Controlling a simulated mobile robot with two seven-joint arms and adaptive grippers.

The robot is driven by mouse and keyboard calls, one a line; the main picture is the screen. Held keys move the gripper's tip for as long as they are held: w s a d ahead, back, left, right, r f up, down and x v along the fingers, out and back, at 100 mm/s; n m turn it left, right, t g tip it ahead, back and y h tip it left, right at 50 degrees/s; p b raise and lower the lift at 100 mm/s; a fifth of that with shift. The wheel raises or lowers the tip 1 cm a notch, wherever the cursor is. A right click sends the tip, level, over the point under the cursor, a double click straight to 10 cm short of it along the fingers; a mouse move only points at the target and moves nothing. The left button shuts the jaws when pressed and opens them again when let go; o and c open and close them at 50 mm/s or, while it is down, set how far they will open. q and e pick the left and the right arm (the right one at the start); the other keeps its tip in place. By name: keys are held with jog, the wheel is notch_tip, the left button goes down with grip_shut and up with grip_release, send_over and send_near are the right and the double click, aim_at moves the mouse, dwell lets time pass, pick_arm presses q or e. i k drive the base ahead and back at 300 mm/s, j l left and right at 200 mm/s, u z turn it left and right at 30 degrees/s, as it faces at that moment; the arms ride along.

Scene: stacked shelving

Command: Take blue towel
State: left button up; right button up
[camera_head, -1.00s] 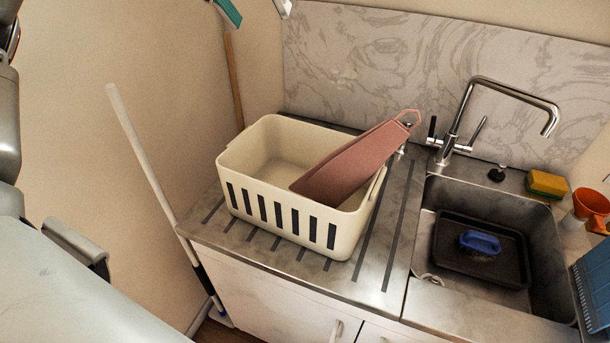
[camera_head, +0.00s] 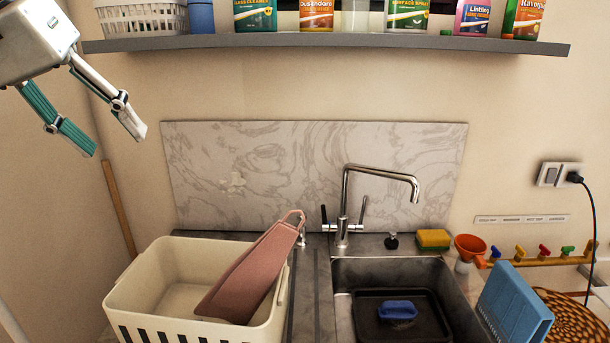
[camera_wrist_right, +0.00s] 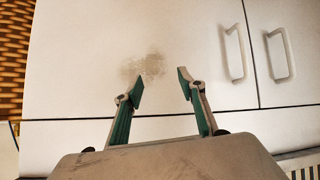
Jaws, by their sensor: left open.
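A small blue item (camera_head: 200,17) stands on the shelf beside a white basket, cut off by the top edge of the head view; I cannot tell whether it is the blue towel. My left gripper (camera_head: 116,142) is open and empty at the upper left, below the shelf's left end in the picture, with its fingers pointing down and right. My right gripper (camera_wrist_right: 160,80) is open and empty in the right wrist view, facing white cabinet doors (camera_wrist_right: 85,65).
The grey shelf (camera_head: 330,44) holds a white basket (camera_head: 142,18) and several bottles.

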aim_at(513, 314)
jog(key=k, duration=0.95)
